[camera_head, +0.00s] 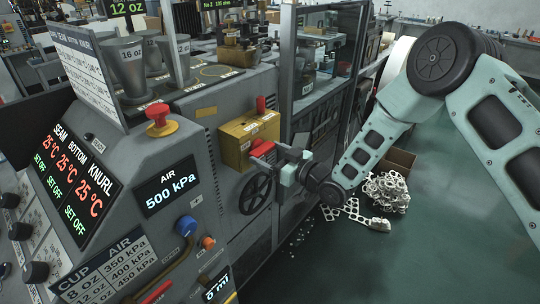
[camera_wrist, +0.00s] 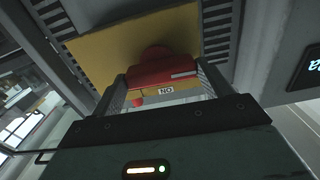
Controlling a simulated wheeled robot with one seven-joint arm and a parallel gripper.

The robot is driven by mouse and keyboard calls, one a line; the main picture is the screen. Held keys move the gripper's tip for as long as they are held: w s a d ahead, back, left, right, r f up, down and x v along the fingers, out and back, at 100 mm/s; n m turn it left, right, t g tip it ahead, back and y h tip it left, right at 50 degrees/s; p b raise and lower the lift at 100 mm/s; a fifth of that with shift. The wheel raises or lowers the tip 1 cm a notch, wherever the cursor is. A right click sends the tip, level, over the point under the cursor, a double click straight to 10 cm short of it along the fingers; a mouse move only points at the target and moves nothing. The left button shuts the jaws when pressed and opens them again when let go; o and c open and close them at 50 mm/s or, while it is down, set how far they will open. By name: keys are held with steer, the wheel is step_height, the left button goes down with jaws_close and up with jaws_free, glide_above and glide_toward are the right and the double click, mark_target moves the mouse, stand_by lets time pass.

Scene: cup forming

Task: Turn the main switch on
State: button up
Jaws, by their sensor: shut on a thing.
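The main switch is a yellow box (camera_head: 236,143) on the side of the grey machine, with a red handle (camera_head: 261,147) on its front. My gripper (camera_head: 276,157) is at this handle, its fingers level with it. In the wrist view the red handle (camera_wrist: 165,72) lies between my two fingers, and my gripper (camera_wrist: 162,88) is shut on it. The yellow box (camera_wrist: 92,52) is behind it. A small white label reading ON, upside down, shows just below the handle in that view. The handle's pivot is partly hidden.
A black handwheel (camera_head: 255,194) sits just below the switch. A red mushroom button (camera_head: 158,118) and an air display reading 500 kPa (camera_head: 167,186) are to the left. A pile of scrap sheet (camera_head: 386,191) lies on the floor at right. Green floor is open beyond it.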

steer(key=shift+f, duration=0.1)
steer(key=m+b, duration=0.3)
steer(key=m, duration=0.1)
steer(key=shift+d, duration=0.1)
steer(key=m+b, duration=0.2)
steer(key=m, duration=0.2)
steer(key=m+b, duration=0.2)
steer(key=m, duration=0.3)
steer(key=shift+w, duration=0.1)
steer(key=shift+m+b, duration=0.45)
steer(key=shift+m, duration=1.85)
steer(key=shift+r, duration=0.2)
steer(key=o, duration=1)
steer(key=shift+d, duration=0.1)
